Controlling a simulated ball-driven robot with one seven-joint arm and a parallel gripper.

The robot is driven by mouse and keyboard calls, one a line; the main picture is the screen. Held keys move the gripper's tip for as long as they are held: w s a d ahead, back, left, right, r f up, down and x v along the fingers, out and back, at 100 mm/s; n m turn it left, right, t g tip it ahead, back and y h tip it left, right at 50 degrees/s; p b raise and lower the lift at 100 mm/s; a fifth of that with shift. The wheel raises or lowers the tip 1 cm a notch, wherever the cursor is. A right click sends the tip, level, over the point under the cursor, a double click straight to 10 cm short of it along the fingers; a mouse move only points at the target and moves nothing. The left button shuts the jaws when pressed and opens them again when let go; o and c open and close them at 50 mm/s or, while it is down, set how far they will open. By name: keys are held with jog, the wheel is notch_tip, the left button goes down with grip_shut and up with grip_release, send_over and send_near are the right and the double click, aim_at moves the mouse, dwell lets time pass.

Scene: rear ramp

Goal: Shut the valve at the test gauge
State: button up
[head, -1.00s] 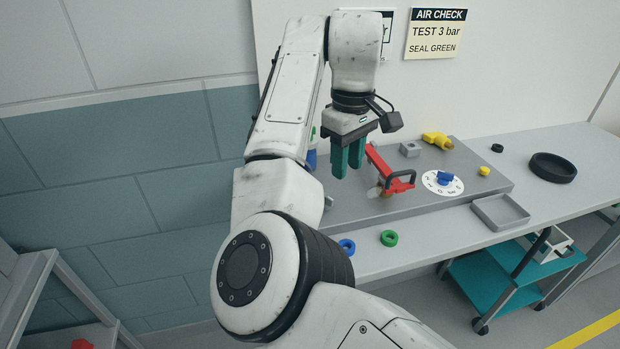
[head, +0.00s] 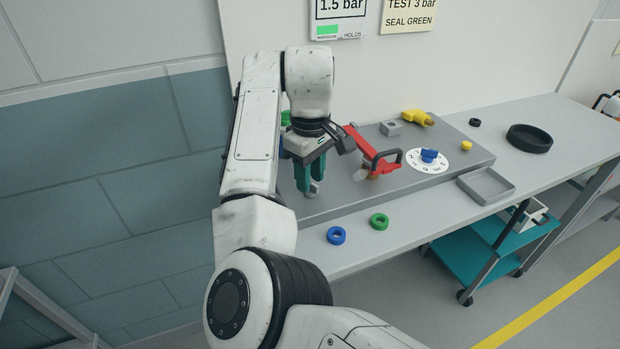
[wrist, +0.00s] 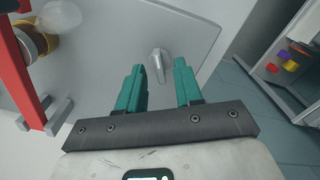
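My gripper (head: 309,180) is open, pointing down over the left end of the grey bench plate (head: 345,203). In the wrist view its teal fingers (wrist: 160,80) stand apart with nothing held. A small grey lever (wrist: 159,64), which looks like a valve handle, lies ahead of the gap between the fingertips, apart from them. In the head view this lever (head: 315,188) is partly hidden by the fingers. The gauge display (head: 340,12) on the wall reads 1.5 bar and HOLDS, with a green bar. A blue knob (head: 429,154) sits on a white numbered dial (head: 416,166) further right.
A red clamp arm (head: 372,153) stands close to the right of my gripper; its red bar (wrist: 14,75) shows in the wrist view. A blue ring (head: 336,235) and green ring (head: 379,221) lie in front. A grey tray (head: 486,185) and black bowl (head: 529,138) are right.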

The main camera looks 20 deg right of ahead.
jog(key=shift+f, duration=0.4)
jog(key=shift+c, duration=0.2)
grip_shut()
